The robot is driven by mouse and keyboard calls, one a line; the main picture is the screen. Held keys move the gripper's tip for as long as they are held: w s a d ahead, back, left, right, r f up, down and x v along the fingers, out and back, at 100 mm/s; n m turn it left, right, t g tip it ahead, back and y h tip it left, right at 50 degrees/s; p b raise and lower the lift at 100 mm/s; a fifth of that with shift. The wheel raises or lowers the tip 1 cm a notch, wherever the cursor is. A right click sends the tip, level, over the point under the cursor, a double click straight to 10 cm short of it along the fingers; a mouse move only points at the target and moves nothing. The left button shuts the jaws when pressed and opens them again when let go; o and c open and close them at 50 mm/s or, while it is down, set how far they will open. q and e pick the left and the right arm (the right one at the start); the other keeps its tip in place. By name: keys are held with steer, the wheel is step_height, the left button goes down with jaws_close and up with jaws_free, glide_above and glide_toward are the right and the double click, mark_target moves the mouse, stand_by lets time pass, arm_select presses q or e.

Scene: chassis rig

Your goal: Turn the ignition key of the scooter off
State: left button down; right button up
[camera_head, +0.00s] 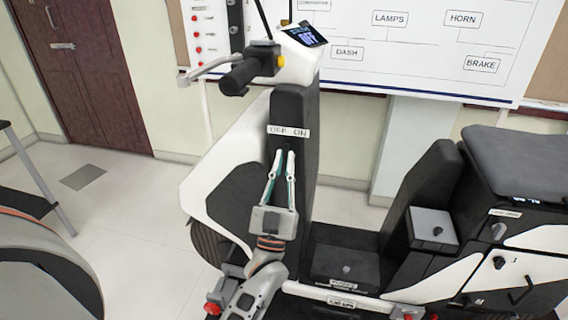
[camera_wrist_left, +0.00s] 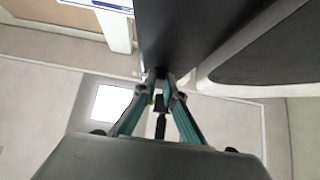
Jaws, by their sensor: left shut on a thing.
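The white and black scooter (camera_head: 232,150) stands in the middle of the head view. Its dark front panel (camera_head: 291,105) carries an "OFF ON" label (camera_head: 288,132). My left gripper (camera_head: 284,153) reaches up to the panel just below this label. In the left wrist view my left gripper (camera_wrist_left: 163,75) has its fingertips close together at the dark panel (camera_wrist_left: 200,40), shut on the ignition key, which is small and mostly hidden between them. I cannot tell which way the key is turned. My right gripper is not in view.
The handlebar with its black grip (camera_head: 243,75) and a small display (camera_head: 304,36) sit above the panel. The seat (camera_head: 520,155) and a grey box (camera_head: 433,226) are at the right. A wiring board (camera_head: 430,40) hangs behind. Open floor lies at the left.

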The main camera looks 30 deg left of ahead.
arm_select(q)
steer(key=shift+r, duration=0.5)
steer(key=c, duration=2.1)
jaws_free()
steer(key=shift+c, duration=0.2)
steer(key=shift+w+f, duration=0.15)
steer(key=shift+f, duration=0.1)
steer(key=v, duration=1.2)
steer(key=s+d+f+m+g+h, duration=0.1)
steer(key=d+f+m+g+h, duration=0.15)
steer(key=f+g+h, duration=0.4)
steer(key=s+d+f+m+g+h, duration=0.1)
steer(key=d+f+m+h, duration=0.2)
steer(key=f, duration=0.7)
steer(key=s+f+m+g, duration=0.2)
steer(key=s+f+g, duration=0.6)
steer(key=s+f, duration=0.5)
steer(key=shift+d+f+p, duration=0.3)
steer(key=shift+f+p, duration=0.05)
steer(key=shift+f, duration=0.35)
